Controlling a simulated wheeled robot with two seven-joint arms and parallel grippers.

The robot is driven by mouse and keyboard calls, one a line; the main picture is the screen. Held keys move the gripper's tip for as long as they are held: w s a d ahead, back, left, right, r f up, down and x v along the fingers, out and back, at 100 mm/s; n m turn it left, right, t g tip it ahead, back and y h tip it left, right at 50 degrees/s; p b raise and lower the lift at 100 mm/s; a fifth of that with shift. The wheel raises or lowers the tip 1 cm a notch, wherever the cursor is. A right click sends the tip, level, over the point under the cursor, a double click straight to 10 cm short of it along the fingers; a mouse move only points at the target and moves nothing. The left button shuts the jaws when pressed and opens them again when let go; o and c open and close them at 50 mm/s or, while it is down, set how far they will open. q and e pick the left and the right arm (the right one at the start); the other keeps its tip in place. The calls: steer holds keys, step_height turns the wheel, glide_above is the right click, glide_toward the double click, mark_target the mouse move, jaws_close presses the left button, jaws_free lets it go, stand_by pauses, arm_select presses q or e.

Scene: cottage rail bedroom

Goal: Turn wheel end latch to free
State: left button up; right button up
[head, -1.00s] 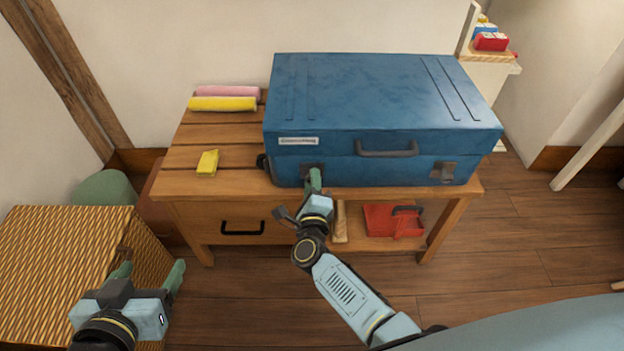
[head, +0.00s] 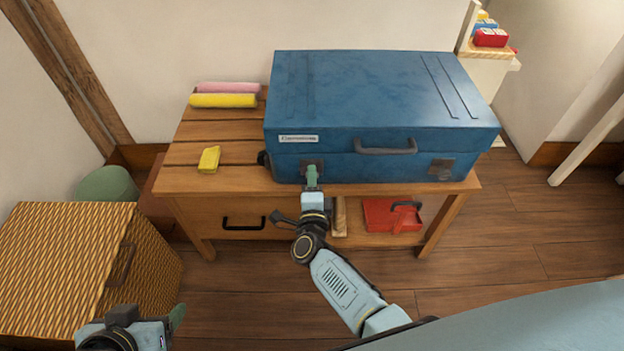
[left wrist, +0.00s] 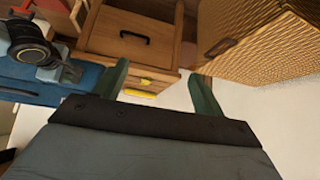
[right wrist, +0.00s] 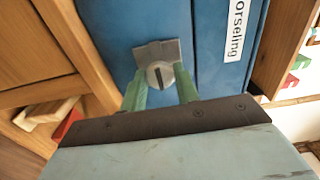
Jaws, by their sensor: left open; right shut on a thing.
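The blue suitcase (head: 385,95) lies flat on the wooden bench, its handle (head: 385,147) facing me. The left front latch, at the end with the black wheel (head: 263,160), is a grey plate with a round slotted knob (right wrist: 160,74). My right gripper (head: 311,174) is shut on this knob, one green finger on each side in the right wrist view. The other latch (head: 440,169) is on the front at right. My left gripper (left wrist: 158,73) is open and empty, low at the front left in the head view, away from the suitcase.
The bench (head: 185,182) holds a yellow block (head: 208,159) and yellow and pink rolls (head: 223,100). A red dustpan (head: 392,215) is on its lower shelf. A wicker box (head: 60,265) stands at left, close to my left gripper. Floor at right is clear.

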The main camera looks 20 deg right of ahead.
steer(key=o, duration=1)
steer(key=shift+c, duration=0.2)
arm_select(q)
steer(key=s+a+f+g+y+p, duration=0.1)
steer(key=s+a+f+g+p, duration=0.2)
steer(key=f, duration=0.4)
steer(key=shift+s+a+f+g+y, duration=0.15)
steer(key=shift+s+a+g+y, duration=0.15)
steer(key=shift+s+g, duration=0.5)
arm_select(e)
steer(key=v, duration=1.3)
steer(key=shift+s, duration=0.2)
arm_select(q)
steer(key=shift+s, duration=0.15)
arm_select(e)
steer(key=shift+a, duration=0.1)
